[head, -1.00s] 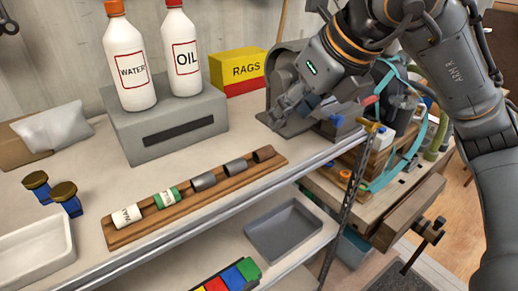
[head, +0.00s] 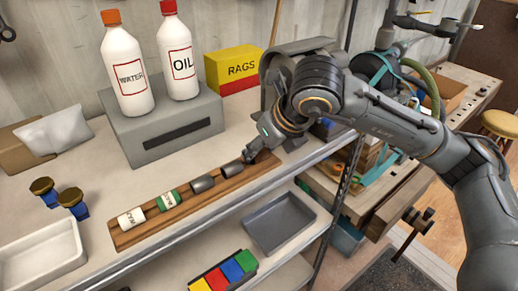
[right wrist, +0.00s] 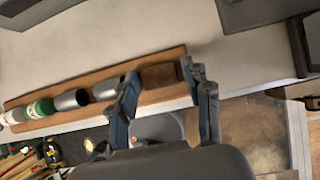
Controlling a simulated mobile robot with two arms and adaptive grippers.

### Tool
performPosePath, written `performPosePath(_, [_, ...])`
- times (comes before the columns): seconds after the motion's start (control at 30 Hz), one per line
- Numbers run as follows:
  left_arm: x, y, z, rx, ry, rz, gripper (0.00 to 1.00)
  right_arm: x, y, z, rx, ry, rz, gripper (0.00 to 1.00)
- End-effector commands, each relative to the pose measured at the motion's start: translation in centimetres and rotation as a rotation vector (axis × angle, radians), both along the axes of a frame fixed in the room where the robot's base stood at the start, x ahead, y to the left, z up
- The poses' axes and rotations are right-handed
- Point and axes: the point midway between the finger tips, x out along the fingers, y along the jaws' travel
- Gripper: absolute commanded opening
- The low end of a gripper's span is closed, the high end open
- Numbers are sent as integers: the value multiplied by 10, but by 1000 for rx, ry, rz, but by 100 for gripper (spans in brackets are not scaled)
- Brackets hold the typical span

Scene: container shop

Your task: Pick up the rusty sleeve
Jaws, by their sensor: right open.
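The rusty sleeve (right wrist: 158,76) is a short dark brown cylinder at the right end of a wooden rack (head: 150,235) on the counter. My right gripper (right wrist: 160,84) is open, with one finger on either side of the sleeve in the right wrist view; contact cannot be told. In the head view my right gripper (head: 250,155) reaches down over that end of the rack and mostly hides the sleeve. My left gripper is not in view.
Two grey sleeves (head: 203,184), a green-banded one (head: 168,200) and a white labelled one (head: 131,218) lie along the rack. A grey block (head: 165,125) bearing WATER and OIL bottles stands behind, beside a yellow RAGS box (head: 232,69). A grey tray (head: 280,222) is on the lower shelf.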

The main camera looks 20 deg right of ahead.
Motion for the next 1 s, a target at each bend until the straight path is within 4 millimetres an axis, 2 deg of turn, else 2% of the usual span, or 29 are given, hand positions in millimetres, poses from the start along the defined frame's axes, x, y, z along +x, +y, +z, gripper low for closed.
performPosePath(0.2, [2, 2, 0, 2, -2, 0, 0, 0, 0, -1, 1, -1, 1, 49])
performPosePath(0.43, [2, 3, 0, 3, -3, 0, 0, 0, 1, -1, 1, -1, 1, 2])
performPosePath(0.77, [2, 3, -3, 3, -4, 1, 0, 1, 1, 2, 2, -3, 1, 2])
performPosePath(0.87, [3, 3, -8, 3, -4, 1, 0, 1, 1, 7, 2, -5, 1, 2])
performPosePath(1.0, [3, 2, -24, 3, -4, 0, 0, 2, 2, 25, 3, -10, 1, 2])
